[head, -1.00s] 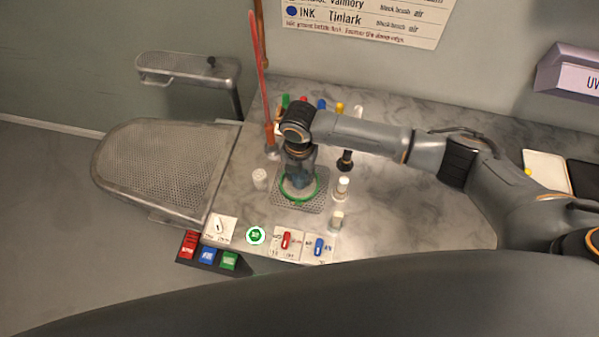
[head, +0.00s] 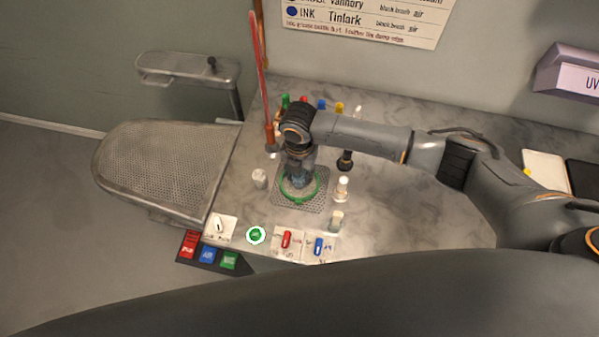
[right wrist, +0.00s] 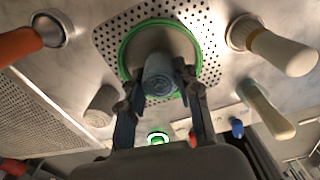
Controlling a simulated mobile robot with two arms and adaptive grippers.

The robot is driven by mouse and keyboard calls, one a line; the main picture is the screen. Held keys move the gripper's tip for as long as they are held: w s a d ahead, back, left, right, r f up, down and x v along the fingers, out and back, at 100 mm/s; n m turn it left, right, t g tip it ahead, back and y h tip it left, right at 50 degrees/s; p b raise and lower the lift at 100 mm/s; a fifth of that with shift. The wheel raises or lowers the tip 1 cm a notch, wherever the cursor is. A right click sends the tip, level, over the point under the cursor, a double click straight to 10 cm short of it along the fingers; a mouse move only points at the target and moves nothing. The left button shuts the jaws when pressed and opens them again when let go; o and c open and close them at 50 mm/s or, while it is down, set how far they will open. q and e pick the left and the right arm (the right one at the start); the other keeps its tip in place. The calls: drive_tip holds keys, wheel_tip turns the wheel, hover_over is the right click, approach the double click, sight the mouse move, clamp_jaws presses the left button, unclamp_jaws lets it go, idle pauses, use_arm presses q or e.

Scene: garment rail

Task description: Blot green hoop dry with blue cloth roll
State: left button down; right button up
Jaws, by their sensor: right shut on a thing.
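The green hoop (head: 300,201) lies flat on a perforated metal plate (head: 318,206) set in the counter. In the right wrist view the hoop (right wrist: 126,48) rings a paler area. My right gripper (head: 299,182) is over the hoop, pointing down. In the right wrist view the gripper (right wrist: 158,84) is shut on the blue cloth roll (right wrist: 160,77), whose round end faces the camera. The roll stands inside the hoop's outline; whether it touches the surface there is hard to tell. My left gripper is not in view.
A red rod (head: 262,85) rises behind. Switches (head: 286,241) and a lit green button (head: 256,235) line the front edge.

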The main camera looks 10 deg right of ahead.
drive_tip(key=shift+r+p, duration=2.35)
drive_tip(key=shift+r, duration=1.15)
drive_tip(key=shift+f+b, duration=0.15)
drive_tip(key=shift+b, duration=0.15)
drive_tip(key=shift+f+b, duration=1.8)
drive_tip(key=shift+f, duration=1.05)
drive_tip(key=shift+f+b, duration=0.3)
drive_tip(key=shift+f, duration=0.2)
